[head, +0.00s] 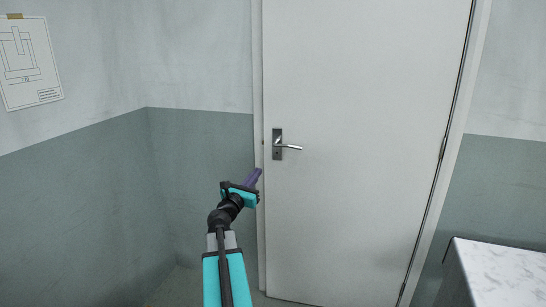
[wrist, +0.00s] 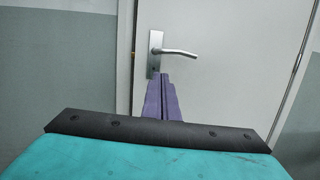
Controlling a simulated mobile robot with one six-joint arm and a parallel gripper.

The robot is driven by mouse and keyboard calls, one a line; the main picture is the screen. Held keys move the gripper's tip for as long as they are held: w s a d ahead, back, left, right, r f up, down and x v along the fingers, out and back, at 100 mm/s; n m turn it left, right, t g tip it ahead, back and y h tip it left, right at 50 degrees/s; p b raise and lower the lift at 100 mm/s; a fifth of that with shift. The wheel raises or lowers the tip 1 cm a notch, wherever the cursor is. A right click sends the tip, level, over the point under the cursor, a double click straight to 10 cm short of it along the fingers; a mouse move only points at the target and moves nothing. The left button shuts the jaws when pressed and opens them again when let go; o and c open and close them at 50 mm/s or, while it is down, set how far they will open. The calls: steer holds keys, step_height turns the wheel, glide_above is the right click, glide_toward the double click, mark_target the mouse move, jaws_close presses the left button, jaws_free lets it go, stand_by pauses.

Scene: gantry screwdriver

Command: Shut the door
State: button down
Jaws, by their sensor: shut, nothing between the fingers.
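The pale grey door (head: 350,200) stands in its frame, with its hinges along the right edge. It looks shut or nearly so; I cannot tell if it is latched. A silver lever handle (head: 288,147) on a dark plate sits near its left edge. The handle also shows in the wrist view (wrist: 178,52), just beyond my fingers. My gripper (head: 258,172), with purple fingers, is shut and empty. In the head view it is below and left of the handle, near the door's left edge. In the wrist view the fingertips (wrist: 161,78) appear just below the handle plate. Contact with the door is unclear.
The door frame (head: 257,80) runs up the left side of the door. A two-tone wall (head: 200,170) meets a corner on the left, with a paper drawing (head: 28,62) on it. A marble-topped counter (head: 505,268) stands at the lower right.

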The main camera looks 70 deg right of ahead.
steer(key=shift+s+d+r, duration=0.25)
steer(key=shift+s+r, duration=0.15)
steer(key=shift+r, duration=0.25)
steer(key=shift+d, duration=0.1)
steer(key=w+p+x, duration=0.1)
steer(key=x, duration=1.2)
steer(key=shift+s+d+r+p, duration=0.2)
steer(key=shift+s+d+p, duration=0.15)
steer(key=shift+s, duration=0.15)
steer(key=shift+d, duration=0.1)
